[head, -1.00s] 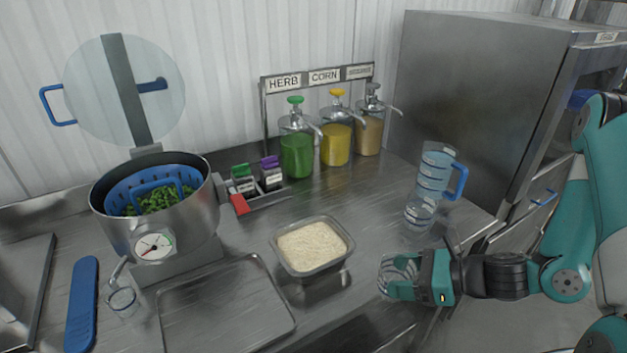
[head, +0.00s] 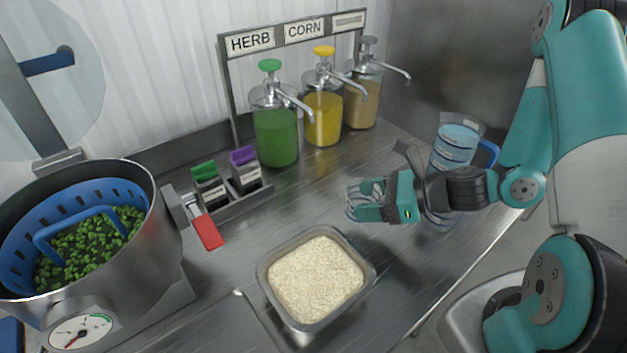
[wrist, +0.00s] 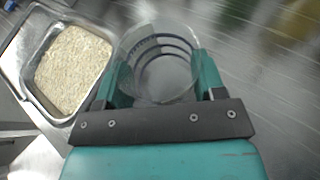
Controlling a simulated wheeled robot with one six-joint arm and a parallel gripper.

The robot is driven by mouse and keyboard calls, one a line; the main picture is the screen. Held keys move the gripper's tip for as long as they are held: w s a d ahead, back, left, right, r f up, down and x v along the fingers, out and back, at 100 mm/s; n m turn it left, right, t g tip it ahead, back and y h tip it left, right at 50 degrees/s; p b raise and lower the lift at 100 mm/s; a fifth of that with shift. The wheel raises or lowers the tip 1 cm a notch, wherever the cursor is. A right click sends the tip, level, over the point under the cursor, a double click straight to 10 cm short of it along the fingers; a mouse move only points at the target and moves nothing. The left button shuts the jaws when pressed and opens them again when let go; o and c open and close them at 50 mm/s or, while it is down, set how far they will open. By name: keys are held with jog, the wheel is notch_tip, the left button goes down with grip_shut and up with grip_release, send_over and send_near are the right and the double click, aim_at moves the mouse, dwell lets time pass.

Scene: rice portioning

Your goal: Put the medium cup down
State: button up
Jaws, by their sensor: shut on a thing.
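The medium cup (head: 353,203) is clear and is held in the jaws of my gripper (head: 370,200). In the wrist view the clear cup (wrist: 160,62) sits between the two teal fingers of my gripper (wrist: 160,82), with dark rings showing on its wall. My gripper is shut on it. In the head view the cup is behind and to the right of the rice tray, over the steel counter (head: 300,210). I cannot tell whether its base touches the counter.
The metal tray of rice (head: 316,280) stands at front centre. A clear jug (head: 455,143) with a blue handle is behind my arm. Herb (head: 276,137), corn (head: 323,118) and tan (head: 360,105) dispensers stand at the back. A pot (head: 90,230) with greens is at left.

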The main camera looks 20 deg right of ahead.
jog(key=w+f+b, duration=0.1)
jog(key=b, duration=0.2)
jog(key=shift+a, duration=0.35)
jog(key=w+a, duration=0.1)
jog(key=w, duration=0.3)
jog(key=w+a, duration=0.2)
jog(key=w, duration=0.3)
jog(key=w+a+r+b, duration=0.1)
jog(key=w, duration=0.3)
jog(key=shift+w+a, duration=0.25)
jog(key=shift+w, duration=0.1)
jog(key=f+b, duration=0.2)
jog(key=b, duration=0.1)
jog(key=f+b, duration=0.1)
jog(key=shift+w+f+b, duration=0.3)
jog(key=shift+f+b, duration=0.05)
jog(key=shift+f, duration=0.05)
jog(key=shift+r, duration=0.15)
jog(key=o, duration=1)
